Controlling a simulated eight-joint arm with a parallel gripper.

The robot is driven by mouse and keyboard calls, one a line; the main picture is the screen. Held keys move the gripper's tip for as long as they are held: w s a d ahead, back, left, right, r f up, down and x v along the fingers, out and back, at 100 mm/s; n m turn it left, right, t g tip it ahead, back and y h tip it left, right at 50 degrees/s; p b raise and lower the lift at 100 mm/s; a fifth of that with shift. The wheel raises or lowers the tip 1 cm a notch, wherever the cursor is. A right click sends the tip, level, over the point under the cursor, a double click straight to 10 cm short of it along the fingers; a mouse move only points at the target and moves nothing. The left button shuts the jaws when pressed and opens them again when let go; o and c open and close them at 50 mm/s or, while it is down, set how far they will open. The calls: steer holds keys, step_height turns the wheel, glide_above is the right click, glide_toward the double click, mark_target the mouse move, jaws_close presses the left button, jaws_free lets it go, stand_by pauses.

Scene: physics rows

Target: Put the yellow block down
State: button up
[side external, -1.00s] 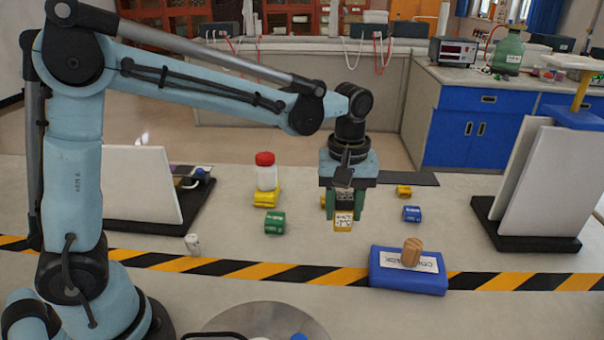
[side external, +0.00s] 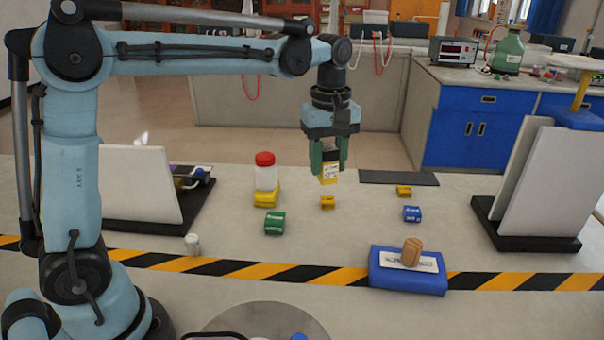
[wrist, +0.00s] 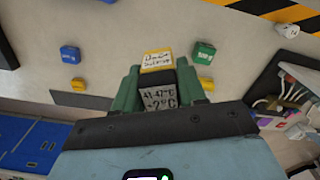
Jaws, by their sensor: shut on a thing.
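The yellow block (side external: 329,175) has a white printed label and is held between the green fingers of my gripper (side external: 329,170), which is shut on it. The block hangs above the table, clear of the surface. In the wrist view, the block (wrist: 157,60) shows at the tips of the gripper fingers (wrist: 158,80), and a grey printed face shows between them. A smaller yellow block (side external: 327,202) lies on the table just below the held one.
Nearby stand a green block (side external: 275,223), a blue block (side external: 412,214), another yellow block (side external: 404,191) and a red-capped bottle (side external: 265,172) on a yellow piece (side external: 266,197). A dark mat (side external: 399,178) lies behind. A blue box (side external: 408,283) bears a wooden cylinder (side external: 412,251).

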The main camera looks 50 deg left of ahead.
steer(key=s+a+n, duration=0.3)
steer(key=a+n, duration=0.4)
steer(key=a, duration=1)
steer(key=s+a+n, duration=0.3)
steer(key=a+n, duration=0.4)
steer(key=a, duration=0.9)
step_height(320, 180, down, 16)
steer(key=shift+w+a, duration=0.1)
steer(key=shift+w, duration=0.05)
steer(key=o, duration=1.2)
steer(key=shift+f, duration=0.15)
